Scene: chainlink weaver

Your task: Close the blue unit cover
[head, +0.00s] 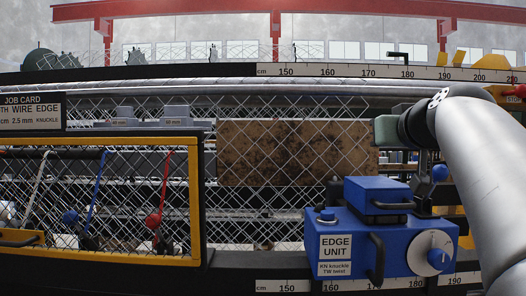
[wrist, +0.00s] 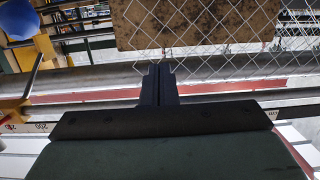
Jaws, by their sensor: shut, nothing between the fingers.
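The blue edge unit (head: 346,232) stands at lower right in the head view, with a white label, a front bar handle and a white dial on its right side. A smaller blue block with a dark handle, which looks like its cover (head: 372,188), sits on top; I cannot tell whether it is fully closed. My gripper's greenish hand (head: 388,130) is above and behind the unit, apart from the cover; its fingers are not clear there. In the wrist view my gripper (wrist: 158,70) has its black fingers together and empty, pointing towards the mesh. The cover does not show there.
Chain-link mesh (head: 240,225) spans the area behind the unit, with a stained brown board (head: 295,153) behind it. A yellow-framed guard window (head: 198,200) is at left. A ruler (head: 300,70) runs along the top rail. A blue knob (head: 440,173) is right of the cover.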

